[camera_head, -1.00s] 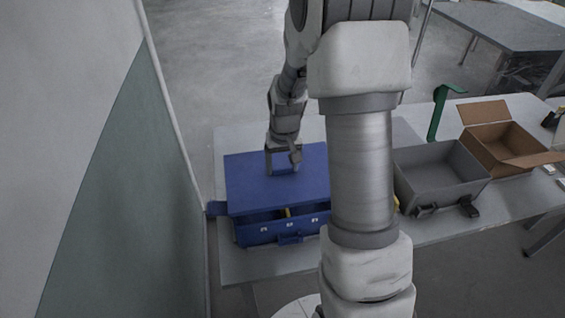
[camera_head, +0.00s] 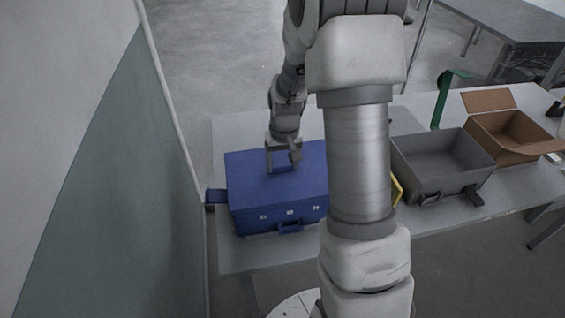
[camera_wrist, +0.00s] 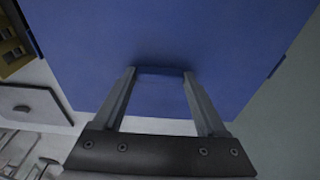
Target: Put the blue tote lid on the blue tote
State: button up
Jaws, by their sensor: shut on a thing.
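The blue tote lid (camera_head: 262,172) lies flat over the top of the blue tote (camera_head: 262,220) at the left end of the table. Its front edge lines up closely with the tote's front wall, and no gap shows there. My gripper (camera_head: 283,170) points down at the middle of the lid. In the wrist view my gripper (camera_wrist: 160,75) is shut on the lid's handle, and the lid (camera_wrist: 160,35) fills most of the picture. The tote's inside is hidden, and its right end is behind my arm.
A grey open bin (camera_head: 440,165) stands right of my arm, with a cardboard box (camera_head: 508,132) beyond it. A green stand (camera_head: 443,100) is behind the bin. A yellow object (camera_head: 397,188) shows beside my arm. A wall panel (camera_head: 110,170) is close on the left.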

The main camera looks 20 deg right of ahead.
jog(key=shift+f+b, duration=0.9)
jog(key=shift+b, duration=0.05)
dwell(1.8)
dwell(0.3)
jog(key=o, duration=1.5)
jog(key=shift+r+p, duration=2.8)
jog(key=shift+r, duration=1.25)
